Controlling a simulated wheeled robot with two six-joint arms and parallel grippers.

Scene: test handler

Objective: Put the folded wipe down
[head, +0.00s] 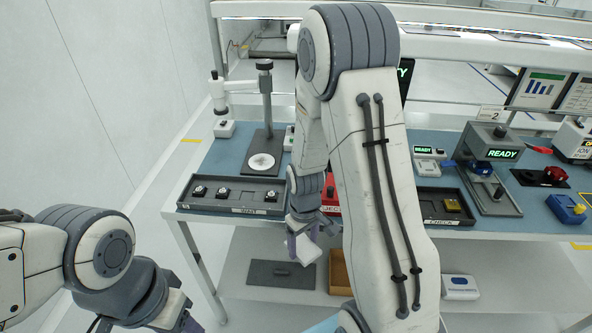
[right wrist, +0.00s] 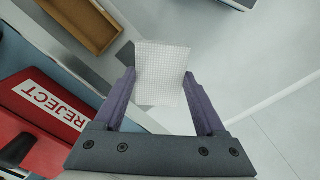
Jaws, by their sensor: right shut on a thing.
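The folded wipe (right wrist: 162,75) is a white, finely gridded square between the purple fingers of my right gripper (right wrist: 158,78) in the right wrist view. In the head view the right gripper (head: 303,238) points down in front of the table's front edge, with the white wipe (head: 306,251) at its fingertips. The wipe is clear of any surface. My left arm is at the bottom left of the head view. Only a bit of its gripper (head: 188,322) shows at the frame edge, and its fingertips are cut off.
The blue-topped table (head: 222,158) carries a WAIT tray (head: 232,208) with several dark pieces, a red REJECT bin (right wrist: 42,108) and a CHECK tray (head: 430,213). Below, a shelf (head: 245,308) holds a dark mat (head: 262,283), a brown tray (head: 338,273) and a white box (head: 460,287).

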